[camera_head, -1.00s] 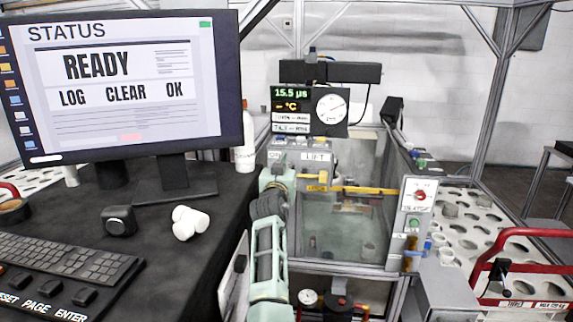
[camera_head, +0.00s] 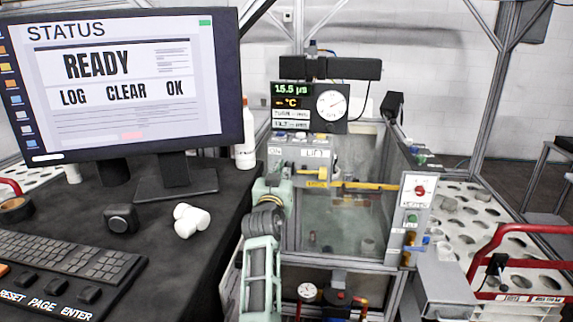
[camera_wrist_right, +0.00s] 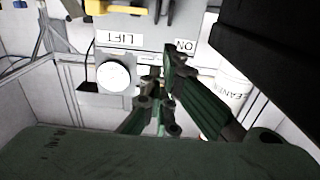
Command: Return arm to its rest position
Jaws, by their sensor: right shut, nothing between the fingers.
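My right arm (camera_head: 261,262) rises from the bottom middle of the head view, pale green and black, between the desk and the glass-sided tank. Its gripper (camera_head: 286,172) is small and partly hidden by the wrist, in front of the grey panel labelled LIFT (camera_head: 316,154). In the right wrist view my gripper (camera_wrist_right: 157,92) shows dark green fingers, shut and empty. Behind them, upside down, are the LIFT label (camera_wrist_right: 124,40) and a round white dial (camera_wrist_right: 113,73). I see no contact with the panel, though depth is hard to judge. My left gripper is not in view.
The black desk (camera_head: 165,260) with monitor (camera_head: 125,85), keyboard (camera_head: 75,262) and white bottle (camera_head: 246,145) is close on the left. A yellow bar (camera_head: 365,186) crosses the tank. A red-button panel (camera_head: 417,205) and perforated white table (camera_head: 470,215) stand right.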

